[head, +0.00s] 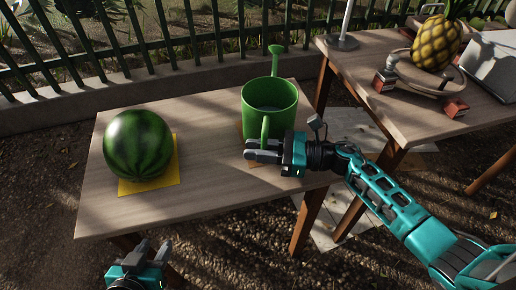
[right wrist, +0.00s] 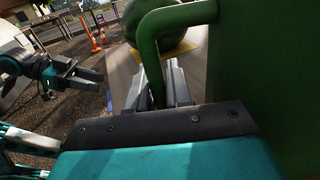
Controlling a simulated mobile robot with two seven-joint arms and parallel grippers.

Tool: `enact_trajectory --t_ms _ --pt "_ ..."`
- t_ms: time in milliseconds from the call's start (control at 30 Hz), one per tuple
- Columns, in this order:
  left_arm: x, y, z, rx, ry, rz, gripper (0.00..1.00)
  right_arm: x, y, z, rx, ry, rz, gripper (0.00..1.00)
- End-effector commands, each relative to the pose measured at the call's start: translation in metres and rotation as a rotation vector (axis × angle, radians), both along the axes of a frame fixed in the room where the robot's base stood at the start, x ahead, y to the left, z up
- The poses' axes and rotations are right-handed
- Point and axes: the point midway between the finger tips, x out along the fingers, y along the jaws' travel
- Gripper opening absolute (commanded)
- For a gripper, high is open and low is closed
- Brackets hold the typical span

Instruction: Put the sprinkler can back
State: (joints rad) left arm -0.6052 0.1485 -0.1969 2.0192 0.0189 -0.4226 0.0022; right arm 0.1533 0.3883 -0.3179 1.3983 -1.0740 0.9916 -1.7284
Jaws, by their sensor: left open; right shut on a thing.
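A green sprinkler can (head: 270,105) stands upright at the right part of the wooden table, its spout pointing to the back. My right gripper (head: 262,150) is shut on the can's handle at its front side. In the right wrist view, the green handle (right wrist: 150,45) passes between the fingers (right wrist: 166,85), and the can's body (right wrist: 262,80) fills the right side. A brownish patch shows at the can's base, mostly hidden; I cannot tell whether the can touches the table. My left gripper (head: 140,262) is open and empty, in front of the table's near edge.
A watermelon (head: 138,145) sits on a yellow square (head: 150,188) on the left of the wooden table (head: 215,190). A second table (head: 400,110) at the right holds a pineapple (head: 437,42) and a scale-like stand. A green fence (head: 150,35) runs behind.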

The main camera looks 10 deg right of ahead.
Motion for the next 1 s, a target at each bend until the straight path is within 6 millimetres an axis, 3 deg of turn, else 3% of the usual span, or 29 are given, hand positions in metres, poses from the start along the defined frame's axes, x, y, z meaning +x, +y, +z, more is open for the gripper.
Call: enact_trajectory --t_ms 67,100,333,700,1000 --pt "0.000 -0.001 -0.005 -0.002 0.001 -0.001 0.43 0.001 0.000 -0.002 0.002 -0.010 0.001 0.00" --pt "0.000 -0.001 -0.002 -0.002 0.003 -0.002 0.43 0.000 0.000 -0.003 0.000 0.000 0.000 0.22" --pt "0.002 -0.002 0.002 -0.004 -0.005 -0.003 0.43 0.000 0.000 -0.003 -0.001 0.001 0.000 0.44" --pt "0.002 -0.001 0.008 -0.002 -0.007 -0.002 0.43 0.000 0.000 0.004 -0.001 0.001 0.000 0.45" --pt "0.000 0.001 -0.009 0.002 0.009 0.001 0.43 -0.022 -0.058 -0.002 -0.005 0.003 -0.002 0.45"
